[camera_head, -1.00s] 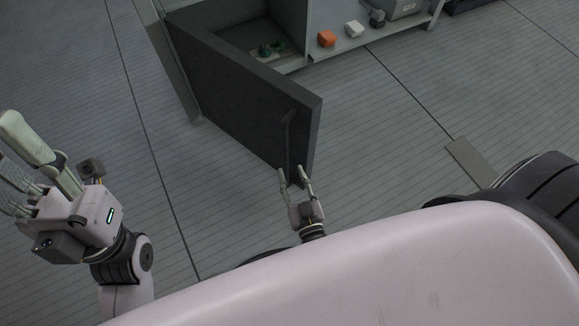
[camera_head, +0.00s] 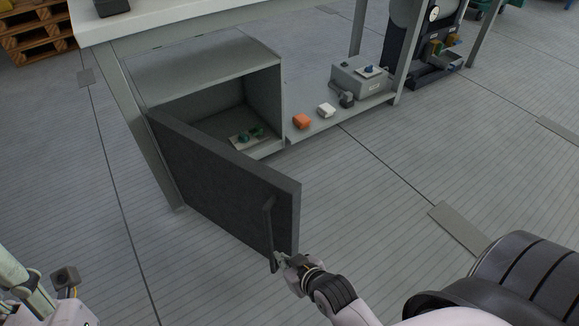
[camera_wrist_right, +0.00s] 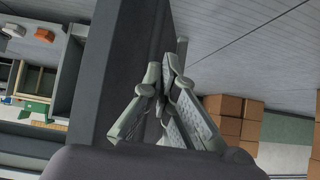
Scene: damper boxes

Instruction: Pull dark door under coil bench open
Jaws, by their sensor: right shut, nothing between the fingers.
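The dark door (camera_head: 220,180) under the bench stands swung wide open, with the cabinet (camera_head: 265,95) interior showing behind it. Its upright bar handle (camera_head: 268,225) is on the face near the free edge. My right gripper (camera_head: 279,259) is at the lower end of the handle, shut with nothing held. In the right wrist view, the shut fingers (camera_wrist_right: 167,92) are beside the door (camera_wrist_right: 128,65), close to the handle (camera_wrist_right: 181,52); contact is unclear. My left gripper (camera_head: 20,283) is cut off at the lower left, so its jaw state is hidden.
A green-and-white part (camera_head: 246,137) lies in the cabinet. The bench leg (camera_head: 150,150) stands by the hinge side.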

